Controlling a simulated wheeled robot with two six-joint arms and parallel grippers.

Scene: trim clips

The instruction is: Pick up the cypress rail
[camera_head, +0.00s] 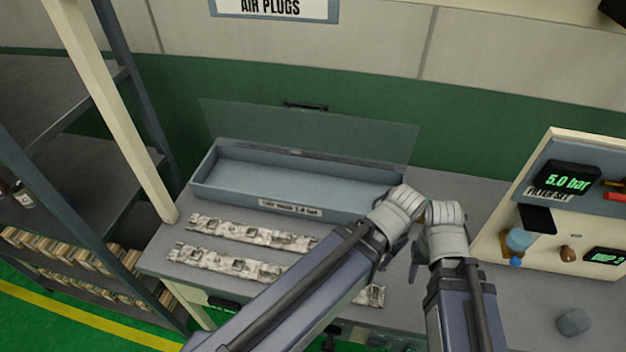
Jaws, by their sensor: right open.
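Two long, flat rails with a mottled grey-white surface and cut-outs lie side by side on the grey bench. The far rail (250,232) is nearer the tray, and the near rail (225,260) is nearer the front edge. I cannot tell which is the cypress one. My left arm crosses over their right parts; a bit of the near rail shows again beyond it. My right gripper (415,258) is open, right of the rails and apart from them, mostly hidden by its wrist. My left gripper (386,258) is beside it; its jaws are hard to make out.
A long blue-grey tray (200,188) with a raised clear lid (380,140) stands behind the rails and looks empty. A shelf rack with a pale post (110,110) stands at left. A gauge panel (540,200) and a grey lump (574,322) are at right.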

